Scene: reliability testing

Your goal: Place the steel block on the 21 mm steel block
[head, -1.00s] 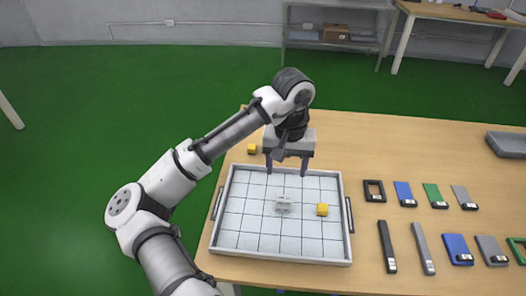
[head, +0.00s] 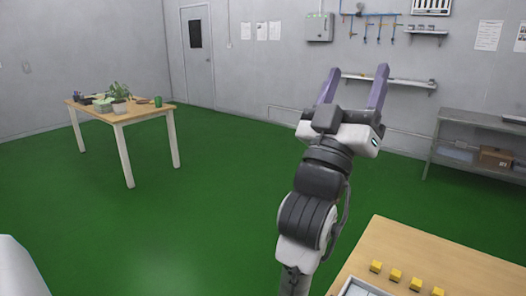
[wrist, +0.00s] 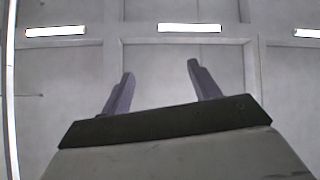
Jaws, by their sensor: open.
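My gripper (head: 357,72) is raised high above the workbench, its purple fingers pointing up and spread apart with nothing between them. In the wrist view the two fingers (wrist: 160,72) also stand apart and empty against the ceiling. Neither the steel block nor the 21 mm steel block can be made out in the current views. Only a corner of the light tray (head: 358,291) shows at the bottom edge of the head view; its inside is almost wholly out of frame.
Several small yellow blocks (head: 396,275) stand in a row on the wooden workbench (head: 400,247) at lower right. A grey shelf (head: 470,125) with a cardboard box stands at right. A far table (head: 135,114) with plants stands at left. Green floor between is clear.

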